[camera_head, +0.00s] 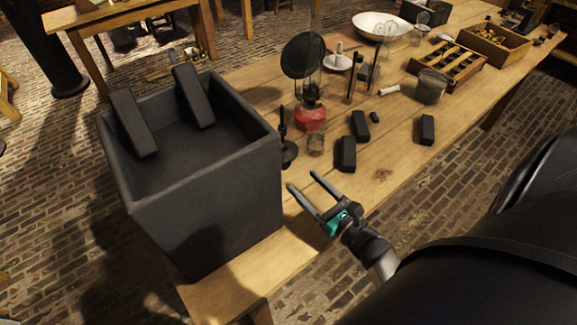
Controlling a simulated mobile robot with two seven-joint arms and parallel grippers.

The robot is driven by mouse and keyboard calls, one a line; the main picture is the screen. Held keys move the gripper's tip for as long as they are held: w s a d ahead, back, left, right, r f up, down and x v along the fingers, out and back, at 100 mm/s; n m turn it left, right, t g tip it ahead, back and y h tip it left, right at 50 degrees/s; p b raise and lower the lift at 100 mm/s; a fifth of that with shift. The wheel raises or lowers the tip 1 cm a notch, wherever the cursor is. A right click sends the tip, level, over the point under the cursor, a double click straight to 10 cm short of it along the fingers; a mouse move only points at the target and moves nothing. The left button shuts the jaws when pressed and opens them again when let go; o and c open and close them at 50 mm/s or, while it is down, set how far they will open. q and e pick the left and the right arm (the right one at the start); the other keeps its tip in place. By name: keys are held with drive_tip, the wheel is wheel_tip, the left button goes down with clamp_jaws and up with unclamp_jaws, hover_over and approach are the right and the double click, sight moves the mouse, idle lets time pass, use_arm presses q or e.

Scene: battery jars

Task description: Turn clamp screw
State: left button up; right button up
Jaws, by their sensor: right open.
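My right gripper (303,180) is open and empty above the near part of the wooden table, with its two dark fingers pointing toward the back left. Just beyond it is a small dark stand (288,152) with a round base and an upright post, close to the dark box's right wall. I cannot make out a clamp screw for certain; it may be too small or hidden. The large dark open-topped box (215,205) stands on the table left of the gripper. Two dark slabs (134,123) (194,96) lean inside it. My left gripper is not in view.
Dark blocks (346,155) (360,126) (427,130) lie on the table (400,158). A red-based glass lamp (311,118), a round dark disc (303,55) and a glass jar (431,88) stand farther back. Wooden trays (447,66) (494,48) and a white bowl (380,25) are beyond.

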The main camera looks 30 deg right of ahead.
sight(287, 166)
drive_tip(key=w, duration=0.7)
drive_tip(key=shift+a, duration=0.3)
clamp_jaws()
